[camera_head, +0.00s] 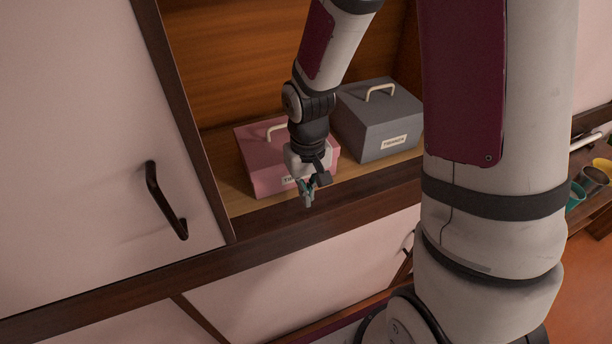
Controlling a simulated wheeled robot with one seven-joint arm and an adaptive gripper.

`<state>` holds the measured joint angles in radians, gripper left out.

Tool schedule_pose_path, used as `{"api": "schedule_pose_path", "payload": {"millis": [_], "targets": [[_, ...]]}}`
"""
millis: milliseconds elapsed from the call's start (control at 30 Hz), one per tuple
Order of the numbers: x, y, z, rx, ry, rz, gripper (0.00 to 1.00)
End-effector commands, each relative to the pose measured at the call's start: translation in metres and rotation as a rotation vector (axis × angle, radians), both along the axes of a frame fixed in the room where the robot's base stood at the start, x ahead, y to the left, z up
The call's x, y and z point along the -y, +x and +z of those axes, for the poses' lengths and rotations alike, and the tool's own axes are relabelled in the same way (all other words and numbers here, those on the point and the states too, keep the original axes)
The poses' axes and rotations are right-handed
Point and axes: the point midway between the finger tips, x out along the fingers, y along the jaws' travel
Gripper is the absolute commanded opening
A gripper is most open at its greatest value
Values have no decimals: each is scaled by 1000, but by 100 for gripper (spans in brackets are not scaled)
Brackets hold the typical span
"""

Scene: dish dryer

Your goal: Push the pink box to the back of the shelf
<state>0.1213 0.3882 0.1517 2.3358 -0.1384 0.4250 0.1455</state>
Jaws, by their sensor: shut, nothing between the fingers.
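The pink box (260,160) stands on the wooden shelf (231,194), close to its front edge and left of a grey box. It has a pale handle on its lid and a white label on its front, partly hidden by my arm. My gripper (307,203) is shut and empty. It hangs in front of the pink box's front face, near the label, pointing down. I cannot tell whether it touches the box.
The grey box (376,125) with a pale handle stands to the right. A white cabinet door (90,130) with a dark handle (166,200) borders the shelf on the left. Cups (592,180) sit at the far right. Bare shelf shows left of the pink box.

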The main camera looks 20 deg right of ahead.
Motion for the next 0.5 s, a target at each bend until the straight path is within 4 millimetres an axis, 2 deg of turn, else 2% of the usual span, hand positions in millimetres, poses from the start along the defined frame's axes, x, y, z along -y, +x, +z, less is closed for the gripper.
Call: {"api": "schedule_pose_path", "payload": {"millis": [167,300,500], "targets": [[0,-2,-31,-6,0,1,0],[0,22,-29,1,0,-1,0],[0,37,-29,0,0,0,0]]}}
